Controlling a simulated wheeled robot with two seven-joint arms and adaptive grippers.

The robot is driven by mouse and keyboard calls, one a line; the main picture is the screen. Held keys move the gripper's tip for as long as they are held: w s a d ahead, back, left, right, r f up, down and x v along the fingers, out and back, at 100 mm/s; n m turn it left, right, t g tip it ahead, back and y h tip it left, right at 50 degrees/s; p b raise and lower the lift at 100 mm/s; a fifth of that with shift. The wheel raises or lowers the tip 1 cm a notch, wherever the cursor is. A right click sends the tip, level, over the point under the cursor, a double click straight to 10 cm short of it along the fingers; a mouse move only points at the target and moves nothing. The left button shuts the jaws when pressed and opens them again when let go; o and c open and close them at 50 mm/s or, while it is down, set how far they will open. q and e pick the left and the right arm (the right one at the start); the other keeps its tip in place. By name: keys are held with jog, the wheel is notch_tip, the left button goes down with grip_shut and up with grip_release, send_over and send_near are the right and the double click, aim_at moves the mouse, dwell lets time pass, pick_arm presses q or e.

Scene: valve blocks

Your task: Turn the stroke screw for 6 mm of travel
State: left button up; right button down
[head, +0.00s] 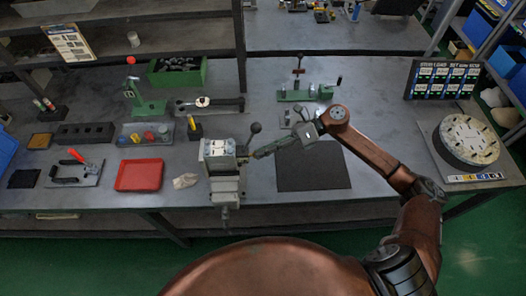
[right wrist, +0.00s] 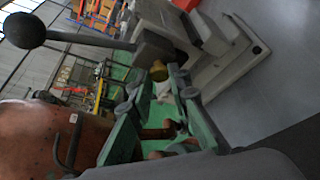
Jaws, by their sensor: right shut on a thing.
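The valve block (head: 222,160), a grey device with a pale top, stands at the front edge of the bench. A lever (head: 245,139) with a dark ball end rises at its right side. My right gripper (head: 255,154) reaches in from the right and meets the block's right side. In the right wrist view, a small brass screw head (right wrist: 158,71) sits below the lever's grey hub, between the green fingertips of my right gripper (right wrist: 152,80). The gripper is shut on it; the exact finger contact is partly hidden. My left gripper is not in view.
A black mat (head: 313,172) lies right of the block. A red tray (head: 139,175) and a white cloth (head: 185,181) lie left. A green stand (head: 310,92) is behind my right arm. A round dial plate (head: 467,140) and a chart board (head: 442,80) stand far right.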

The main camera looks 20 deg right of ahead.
jog(key=shift+w+d+f+m+g+y+b, duration=0.15)
jog(key=shift+m+g+y, duration=0.25)
jog(key=shift+m, duration=0.75)
jog(key=shift+a+f+m+g+y+b, duration=0.15)
jog(key=shift+m+y, duration=0.45)
jog(key=shift+m, duration=0.6)
jog(key=shift+w+d+m+g+y+b, duration=0.1)
jog(key=shift+m+g+y, duration=0.35)
jog(key=shift+m, duration=0.7)
jog(key=c, duration=1.8)
grip_release()
jog(key=w+d, duration=0.1)
jog(key=d, duration=1.1)
jog(key=shift+w, duration=0.15)
